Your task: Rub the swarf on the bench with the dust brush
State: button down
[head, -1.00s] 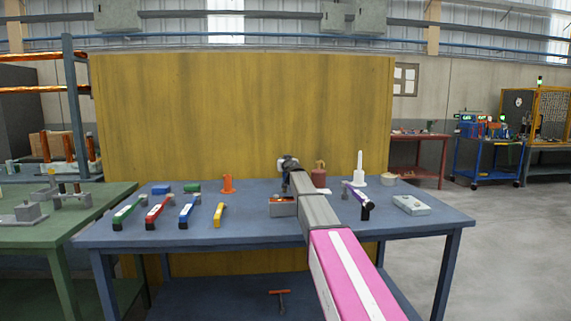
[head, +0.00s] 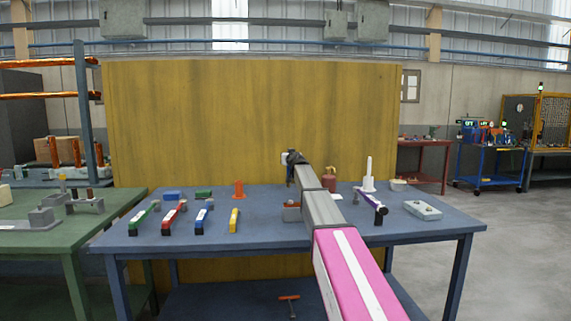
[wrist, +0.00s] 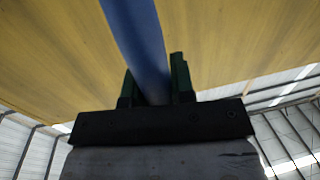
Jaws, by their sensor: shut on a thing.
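My gripper (wrist: 155,92) is shut on a long blue bar-shaped thing (wrist: 138,35), which runs up and out of the wrist view. It looks like a handle; its far end is out of that view, so I cannot confirm it is the dust brush. In the head view my gripper (head: 291,160) is small and dark, above the back middle of the blue bench (head: 270,226), in front of the yellow board. The held thing is mostly hidden there. I cannot make out the swarf; my arm covers part of the bench.
Green (head: 143,219), red (head: 173,217), blue (head: 201,218) and yellow (head: 234,220) handled tools lie on the left half. The yellow board (head: 220,120) rises behind.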

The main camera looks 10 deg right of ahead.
notch_tip(320, 180, up, 2)
jog(key=shift+r, duration=0.1)
dwell(0.7)
